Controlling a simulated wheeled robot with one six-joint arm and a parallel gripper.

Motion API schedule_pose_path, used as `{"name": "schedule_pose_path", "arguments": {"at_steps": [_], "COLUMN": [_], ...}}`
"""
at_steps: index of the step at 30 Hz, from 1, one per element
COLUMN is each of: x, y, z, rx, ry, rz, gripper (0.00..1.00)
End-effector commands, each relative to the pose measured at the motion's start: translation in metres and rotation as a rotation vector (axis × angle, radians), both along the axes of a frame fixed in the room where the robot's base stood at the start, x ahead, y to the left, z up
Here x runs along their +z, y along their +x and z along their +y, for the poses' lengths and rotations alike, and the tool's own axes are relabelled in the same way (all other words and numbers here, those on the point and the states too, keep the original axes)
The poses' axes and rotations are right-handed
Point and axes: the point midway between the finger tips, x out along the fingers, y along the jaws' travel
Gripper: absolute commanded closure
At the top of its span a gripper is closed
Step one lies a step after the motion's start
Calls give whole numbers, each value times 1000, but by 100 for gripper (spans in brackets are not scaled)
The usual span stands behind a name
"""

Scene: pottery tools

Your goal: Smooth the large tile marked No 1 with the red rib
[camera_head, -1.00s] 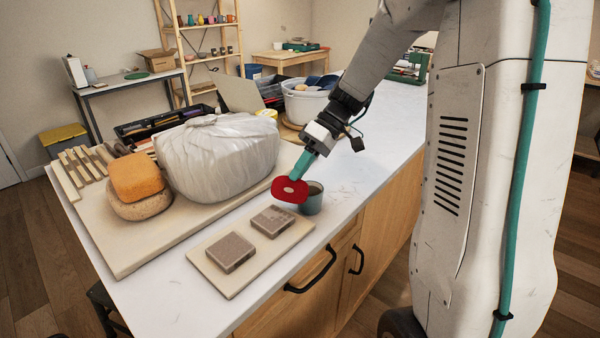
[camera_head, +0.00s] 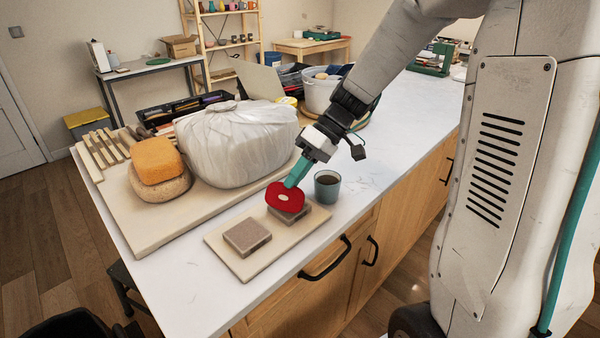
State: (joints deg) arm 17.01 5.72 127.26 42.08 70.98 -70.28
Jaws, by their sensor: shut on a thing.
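My gripper (camera_head: 297,172) is shut on the red rib (camera_head: 285,195), a flat red piece with a pale hole. The rib is over the right-hand brown tile (camera_head: 290,216) and hides much of its top; I cannot tell whether they touch. A second brown tile (camera_head: 247,236) lies to the left, uncovered. Both tiles lie on a small pale board (camera_head: 296,238). No number is readable on either tile, and they look similar in size.
A dark cup (camera_head: 327,187) stands right behind the board, close to my gripper. The white counter is clear at front left.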

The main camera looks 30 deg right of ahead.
Motion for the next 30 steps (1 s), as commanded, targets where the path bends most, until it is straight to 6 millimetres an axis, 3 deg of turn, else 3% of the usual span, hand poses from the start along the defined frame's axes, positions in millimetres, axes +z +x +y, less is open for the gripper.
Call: {"name": "schedule_pose_path", "arguments": {"at_steps": [30], "x": [-13], "y": [2], "z": [-3], "rx": [0], "ry": [-1], "rz": [0], "gripper": [100]}}
